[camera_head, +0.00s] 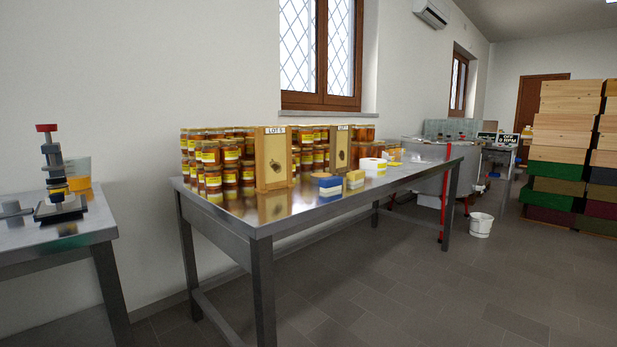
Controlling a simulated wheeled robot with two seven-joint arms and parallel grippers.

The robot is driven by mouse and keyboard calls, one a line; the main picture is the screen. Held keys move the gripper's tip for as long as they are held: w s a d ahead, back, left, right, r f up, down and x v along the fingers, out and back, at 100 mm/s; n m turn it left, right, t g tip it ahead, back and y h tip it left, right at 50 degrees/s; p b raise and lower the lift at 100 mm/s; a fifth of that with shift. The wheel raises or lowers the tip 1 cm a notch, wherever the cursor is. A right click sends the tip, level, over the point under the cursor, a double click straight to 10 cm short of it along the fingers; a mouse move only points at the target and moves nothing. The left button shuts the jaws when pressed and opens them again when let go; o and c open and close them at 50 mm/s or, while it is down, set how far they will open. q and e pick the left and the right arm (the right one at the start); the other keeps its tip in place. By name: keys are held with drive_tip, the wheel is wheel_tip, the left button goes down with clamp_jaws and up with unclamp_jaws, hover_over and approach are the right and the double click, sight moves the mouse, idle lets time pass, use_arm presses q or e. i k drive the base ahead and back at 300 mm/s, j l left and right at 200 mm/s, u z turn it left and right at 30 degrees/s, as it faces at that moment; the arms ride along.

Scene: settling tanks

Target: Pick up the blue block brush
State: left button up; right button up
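A wooden board marked LOT (272,160) stands behind and to the left of the blue block. Neither of my grippers shows in the head view.
Honey jars (212,165) stand stacked at the table's back. A white roll (373,166) lies right of the blocks. A side bench (75,229) stands left, a white bucket (481,225) right, stacked wooden boxes (563,150) far right. The front floor is clear.

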sight(334, 183)
drive_tip(key=i+j+u, duration=0.2)
drive_tip(key=i, duration=0.3)
drive_tip(key=i+u, duration=0.25)
drive_tip(key=i, duration=0.25)
